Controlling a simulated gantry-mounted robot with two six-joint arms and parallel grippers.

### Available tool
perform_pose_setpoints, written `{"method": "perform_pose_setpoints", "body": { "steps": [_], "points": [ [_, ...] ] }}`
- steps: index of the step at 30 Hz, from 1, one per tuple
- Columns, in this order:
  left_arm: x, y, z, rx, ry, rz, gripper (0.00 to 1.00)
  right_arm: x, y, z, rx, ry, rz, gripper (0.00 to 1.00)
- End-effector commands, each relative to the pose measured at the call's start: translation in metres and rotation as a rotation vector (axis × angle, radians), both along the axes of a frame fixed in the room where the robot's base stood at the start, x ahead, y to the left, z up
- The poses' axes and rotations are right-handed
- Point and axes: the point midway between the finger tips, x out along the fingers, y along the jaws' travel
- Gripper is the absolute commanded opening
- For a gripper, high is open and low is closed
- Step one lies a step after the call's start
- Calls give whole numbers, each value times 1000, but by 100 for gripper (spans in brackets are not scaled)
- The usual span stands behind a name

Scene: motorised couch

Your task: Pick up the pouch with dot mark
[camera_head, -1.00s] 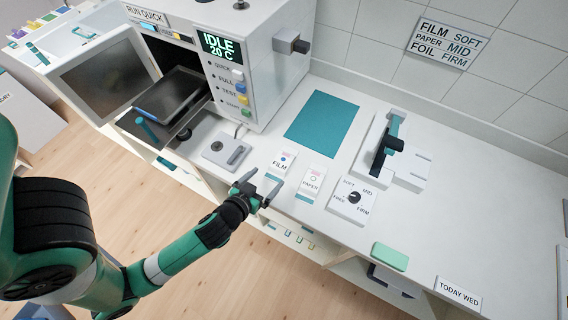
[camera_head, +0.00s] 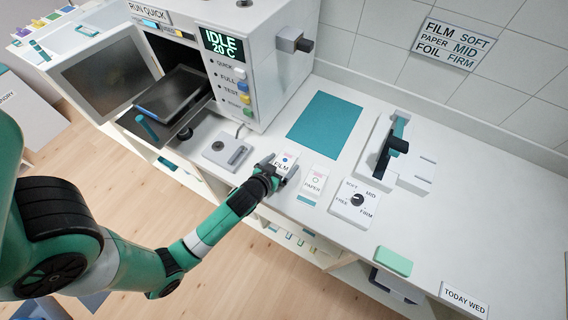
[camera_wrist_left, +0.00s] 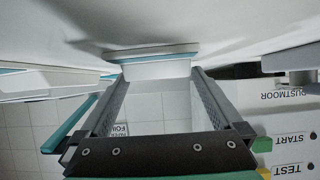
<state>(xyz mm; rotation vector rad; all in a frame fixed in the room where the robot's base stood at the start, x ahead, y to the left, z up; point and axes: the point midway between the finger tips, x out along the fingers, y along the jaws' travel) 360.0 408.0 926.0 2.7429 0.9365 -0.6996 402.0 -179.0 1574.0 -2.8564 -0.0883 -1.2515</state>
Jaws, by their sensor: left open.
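The white FILM pouch (camera_head: 284,161), with a blue dot on its face, lies on the counter's near edge strip. My left gripper (camera_head: 281,172) is at its near end, open, with a finger toward each side and partly covering it. In the left wrist view a pale pouch end with a blue-green edge (camera_wrist_left: 155,68) shows between the tips of the open left gripper (camera_wrist_left: 157,76). I cannot tell whether the fingers touch it. The PAPER pouch (camera_head: 314,180), with a ring mark, lies just right of it. My right gripper is not in view.
A grey latch block (camera_head: 227,151) lies to the left, before the machine (camera_head: 262,60) with its open door. A teal mat (camera_head: 325,120) lies behind. A dial box (camera_head: 354,203), a sealer-like device (camera_head: 397,155) and a green block (camera_head: 393,261) stand to the right.

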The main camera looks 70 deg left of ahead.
Motion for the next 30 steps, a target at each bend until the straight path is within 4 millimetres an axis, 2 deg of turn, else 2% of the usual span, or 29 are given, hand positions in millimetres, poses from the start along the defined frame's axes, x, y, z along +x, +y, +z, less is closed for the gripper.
{"method": "perform_pose_setpoints", "body": {
  "steps": [2,3,15,24,30],
  "points": [
    [0,0,0,0,0,0,100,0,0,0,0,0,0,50],
    [0,0,0,0,0,0,96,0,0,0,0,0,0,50],
    [0,-1,0,-1,1,0,24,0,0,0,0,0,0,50],
    [0,0,4,0,0,0,23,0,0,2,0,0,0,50],
    [0,0,27,1,-2,0,23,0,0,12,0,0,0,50]
  ]
}}
